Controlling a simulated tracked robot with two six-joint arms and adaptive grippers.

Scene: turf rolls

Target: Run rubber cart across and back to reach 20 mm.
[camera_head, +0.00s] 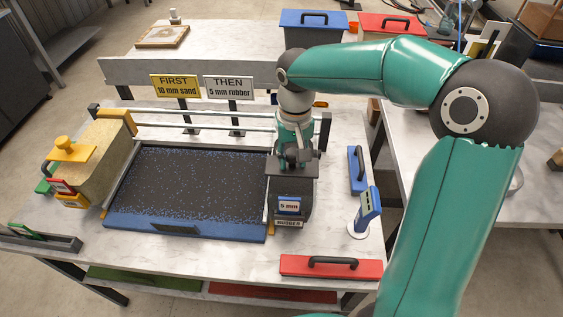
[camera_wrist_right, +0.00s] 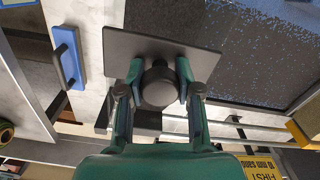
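The rubber cart (camera_head: 290,203) is a dark box with a "5 mm" display and a "RUBBER" label. It stands at the right end of the turf bed (camera_head: 195,183), whose dark surface is covered in blue flecks. My right gripper (camera_head: 293,158) is above the cart. In the right wrist view its fingers (camera_wrist_right: 159,80) are shut on both sides of the cart's round dark knob (camera_wrist_right: 159,88), over the cart's flat top plate (camera_wrist_right: 205,62). My left gripper is not in view.
A sand-coloured cart (camera_head: 105,157) with a yellow knob stands at the bed's left end. Signs reading "FIRST 10 mm sand" (camera_head: 175,86) and "THEN 5 mm rubber" (camera_head: 228,88) stand behind two rails.

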